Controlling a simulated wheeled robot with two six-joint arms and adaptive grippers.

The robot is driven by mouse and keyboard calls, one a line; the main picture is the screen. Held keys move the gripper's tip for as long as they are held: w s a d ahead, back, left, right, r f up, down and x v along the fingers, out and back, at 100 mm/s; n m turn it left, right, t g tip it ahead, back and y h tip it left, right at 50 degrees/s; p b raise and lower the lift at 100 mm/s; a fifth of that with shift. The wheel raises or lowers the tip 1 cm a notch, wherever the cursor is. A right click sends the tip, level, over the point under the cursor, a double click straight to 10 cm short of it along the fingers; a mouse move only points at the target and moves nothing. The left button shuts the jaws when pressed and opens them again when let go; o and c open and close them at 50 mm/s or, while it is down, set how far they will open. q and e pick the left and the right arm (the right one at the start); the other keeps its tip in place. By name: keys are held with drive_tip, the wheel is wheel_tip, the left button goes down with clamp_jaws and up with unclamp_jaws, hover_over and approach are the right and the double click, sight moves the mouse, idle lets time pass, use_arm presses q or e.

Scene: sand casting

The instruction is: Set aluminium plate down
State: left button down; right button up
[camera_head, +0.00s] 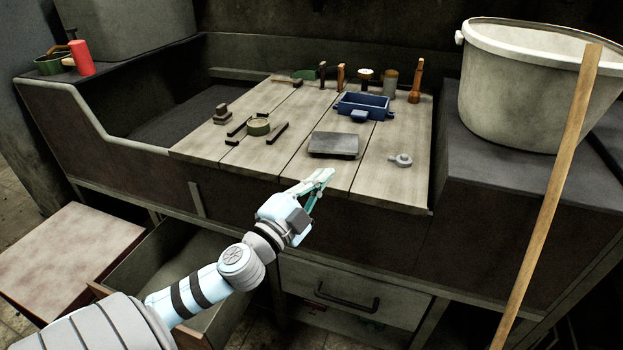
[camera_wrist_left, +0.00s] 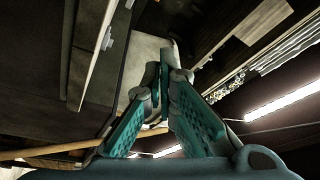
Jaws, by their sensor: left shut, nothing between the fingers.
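The aluminium plate (camera_head: 334,144), a dark grey rectangular slab, lies flat on the plank worktop (camera_head: 376,181) near its front edge. My left gripper (camera_head: 326,173) is in front of the plate and apart from it, close to the worktop's front edge. Its teal fingers are shut with nothing between them. The left wrist view shows the same fingers (camera_wrist_left: 166,70) together and empty, with no plate in sight. My right gripper is in neither view.
A blue moulding box (camera_head: 362,105) stands behind the plate. A small grey ringed part (camera_head: 400,160) lies to its right. A large bucket (camera_head: 520,90) and a long wooden pole (camera_head: 550,200) stand at right. An open drawer (camera_head: 160,255) juts out below.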

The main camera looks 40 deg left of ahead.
use_arm(q)
drive_tip(key=d+r+m+g+h, duration=0.4)
drive_tip(key=d+r+m+h, duration=0.45)
drive_tip(key=m+h, duration=0.65)
drive_tip(key=s+a+f+m+g+y, duration=0.25)
drive_tip(key=a+m+g+y, duration=0.55)
drive_tip(key=a+y, duration=0.85)
drive_tip(key=h+p, duration=0.2)
drive_tip(key=p, duration=0.2)
approach(319, 158)
drive_tip(key=shift+m+t, duration=0.3)
drive_tip(key=shift+t, duration=0.1)
drive_tip(key=f, duration=0.4)
drive_tip(key=shift+s+d, duration=0.15)
drive_tip(key=shift+s, duration=0.25)
drive_tip(key=w, duration=0.2)
drive_tip(key=shift+w, duration=1)
drive_tip(key=shift+a, duration=0.2)
